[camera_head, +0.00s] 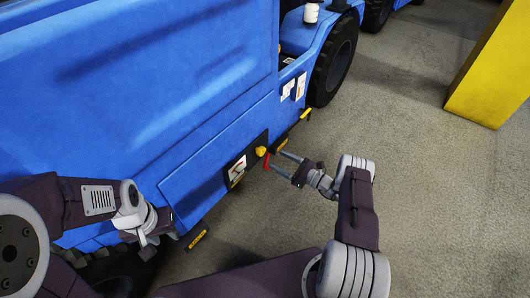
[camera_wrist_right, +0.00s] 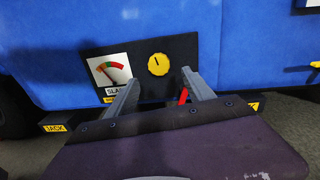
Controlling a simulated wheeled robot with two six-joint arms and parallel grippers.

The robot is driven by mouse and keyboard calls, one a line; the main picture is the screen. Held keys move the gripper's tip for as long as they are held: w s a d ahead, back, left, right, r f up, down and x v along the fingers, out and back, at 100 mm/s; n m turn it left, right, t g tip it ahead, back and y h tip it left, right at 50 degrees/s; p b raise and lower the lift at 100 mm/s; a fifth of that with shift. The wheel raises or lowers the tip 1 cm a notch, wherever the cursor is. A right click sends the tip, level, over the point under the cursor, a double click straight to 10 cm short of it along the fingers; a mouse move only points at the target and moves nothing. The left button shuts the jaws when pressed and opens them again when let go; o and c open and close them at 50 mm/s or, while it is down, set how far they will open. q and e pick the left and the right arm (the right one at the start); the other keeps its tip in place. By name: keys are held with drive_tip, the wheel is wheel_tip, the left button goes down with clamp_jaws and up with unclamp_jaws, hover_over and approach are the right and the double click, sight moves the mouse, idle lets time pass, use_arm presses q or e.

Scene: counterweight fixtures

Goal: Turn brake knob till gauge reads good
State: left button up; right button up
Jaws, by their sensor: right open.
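The yellow round brake knob (camera_wrist_right: 158,64) with a dark mark near its top sits on a black panel (camera_wrist_right: 181,47) on the blue vehicle side; it also shows in the head view (camera_head: 261,151). The white gauge (camera_wrist_right: 110,69) with a coloured arc is left of the knob, above a partly hidden label starting "SLA". Its needle is too small to read surely. My right gripper (camera_head: 279,161) is open and empty, its fingers pointing at the panel, apart from the knob. In the wrist view its fingertips (camera_wrist_right: 161,77) lie either side below the knob. My left gripper (camera_head: 149,246) is low at the left.
A red handle (camera_wrist_right: 183,96) is just below right of the knob, partly behind a right finger. Yellow-marked jack blocks (camera_head: 197,239) stick out low on the vehicle. A black tyre (camera_head: 334,66) stands beyond. A yellow block (camera_head: 495,70) is at the far right; grey floor between is clear.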

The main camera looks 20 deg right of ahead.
sight(263, 153)
drive_tip(key=b+x, duration=0.1)
drive_tip(key=x, duration=0.1)
drive_tip(key=b+x, duration=0.1)
drive_tip(key=x, duration=0.1)
drive_tip(key=b+x, duration=0.1)
drive_tip(key=x, duration=0.1)
drive_tip(key=shift+w+a+f, duration=0.2)
drive_tip(key=shift+a+f, duration=0.05)
drive_tip(key=shift+w+a+r, duration=0.2)
drive_tip(key=shift+w+a, duration=0.05)
drive_tip(key=shift+w, duration=0.05)
clamp_jaws()
